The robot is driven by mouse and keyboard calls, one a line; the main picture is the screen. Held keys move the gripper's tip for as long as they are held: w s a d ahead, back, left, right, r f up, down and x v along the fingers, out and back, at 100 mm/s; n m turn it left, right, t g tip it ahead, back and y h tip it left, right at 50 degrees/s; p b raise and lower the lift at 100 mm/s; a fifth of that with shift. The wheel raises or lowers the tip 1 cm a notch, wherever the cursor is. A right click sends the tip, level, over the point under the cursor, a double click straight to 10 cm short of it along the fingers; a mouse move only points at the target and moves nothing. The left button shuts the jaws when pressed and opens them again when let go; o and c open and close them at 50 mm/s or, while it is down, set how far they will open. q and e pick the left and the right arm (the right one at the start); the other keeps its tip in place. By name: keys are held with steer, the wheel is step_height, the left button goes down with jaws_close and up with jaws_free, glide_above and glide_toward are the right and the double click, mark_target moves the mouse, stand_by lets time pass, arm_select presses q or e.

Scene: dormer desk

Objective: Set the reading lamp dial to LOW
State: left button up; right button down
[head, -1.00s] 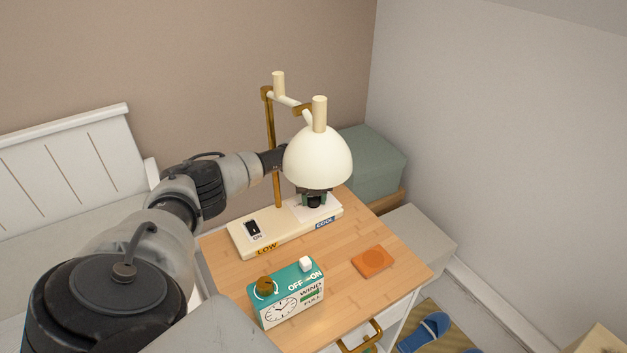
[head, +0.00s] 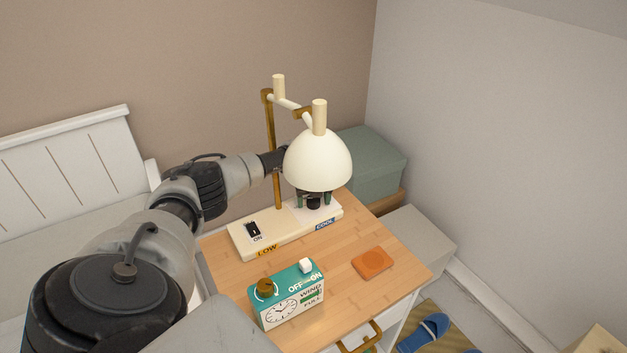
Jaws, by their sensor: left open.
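The reading lamp has a cream base (head: 285,231) on the wooden desk, a brass post and a white dome shade (head: 318,158). The base carries a black switch (head: 253,229) marked ON, a yellow LOW label (head: 267,251) and a blue COOL label (head: 325,223). My left gripper (head: 314,200) is under the shade, over the right part of the base, with its fingers apart. A dark round knob (head: 313,203) shows between the fingers, which stand on either side of it; whether they touch it I cannot tell. The shade hides the gripper's upper part. My right gripper is not in view.
A teal clock box (head: 289,297) with a brass knob and a white switch stands at the desk's front. An orange coaster (head: 372,263) lies to its right. The desk between base and coaster is clear.

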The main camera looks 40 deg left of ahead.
arm_select(q)
steer(key=shift+r, duration=0.2)
steer(key=shift+r+p, duration=0.6)
steer(key=shift+r, duration=3)
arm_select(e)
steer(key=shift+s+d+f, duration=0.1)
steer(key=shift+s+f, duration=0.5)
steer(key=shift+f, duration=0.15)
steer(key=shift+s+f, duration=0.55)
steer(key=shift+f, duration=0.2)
